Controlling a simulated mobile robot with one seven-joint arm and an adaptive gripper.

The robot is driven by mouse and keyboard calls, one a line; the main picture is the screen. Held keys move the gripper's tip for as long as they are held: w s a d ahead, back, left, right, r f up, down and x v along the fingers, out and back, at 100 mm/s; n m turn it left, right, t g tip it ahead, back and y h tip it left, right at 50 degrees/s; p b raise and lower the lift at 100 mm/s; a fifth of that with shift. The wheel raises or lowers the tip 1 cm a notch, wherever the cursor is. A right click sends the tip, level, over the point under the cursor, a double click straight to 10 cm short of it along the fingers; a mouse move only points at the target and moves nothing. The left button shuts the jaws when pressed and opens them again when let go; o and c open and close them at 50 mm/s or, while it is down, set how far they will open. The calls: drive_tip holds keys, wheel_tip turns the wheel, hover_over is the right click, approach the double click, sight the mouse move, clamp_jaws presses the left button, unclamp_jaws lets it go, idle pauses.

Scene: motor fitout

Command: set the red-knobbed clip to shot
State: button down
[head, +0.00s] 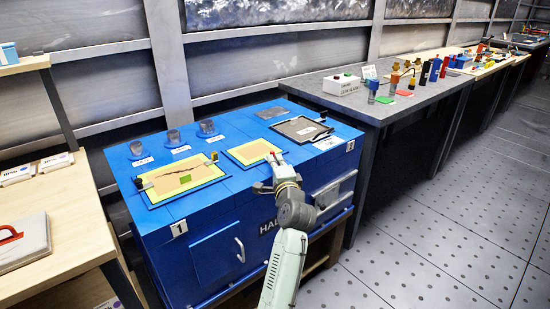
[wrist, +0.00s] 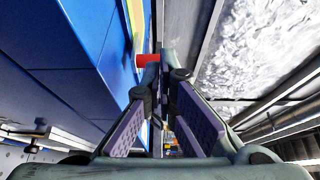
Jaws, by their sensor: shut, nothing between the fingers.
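The red-knobbed clip shows as a short red cylinder (wrist: 148,60) in the wrist view, sticking out beside the tips of my gripper (wrist: 163,66). I cannot tell whether they touch. In the head view my gripper (head: 275,160) is at the front right corner of the middle yellow-edged panel (head: 240,155) on the blue cabinet (head: 215,205). It hides most of the clip there, and any label by the clip is not readable. My gripper is shut and holds nothing.
A left yellow-edged panel (head: 183,182) with a dark crack and a dark-framed panel (head: 300,129) at right share the cabinet top. Several grey cylinders (head: 172,137) stand behind. A grey bench (head: 410,105) with small parts adjoins on the right. The perforated floor (head: 440,240) is clear.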

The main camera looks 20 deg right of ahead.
drive_tip(key=shift+w+d, duration=0.1)
drive_tip(key=shift+w, duration=0.35)
drive_tip(key=w, duration=0.1)
drive_tip(key=w+a, duration=0.1)
drive_tip(key=w, duration=0.1)
drive_tip(key=shift+w+a, duration=0.1)
drive_tip(key=shift+r, duration=0.1)
idle(0.3)
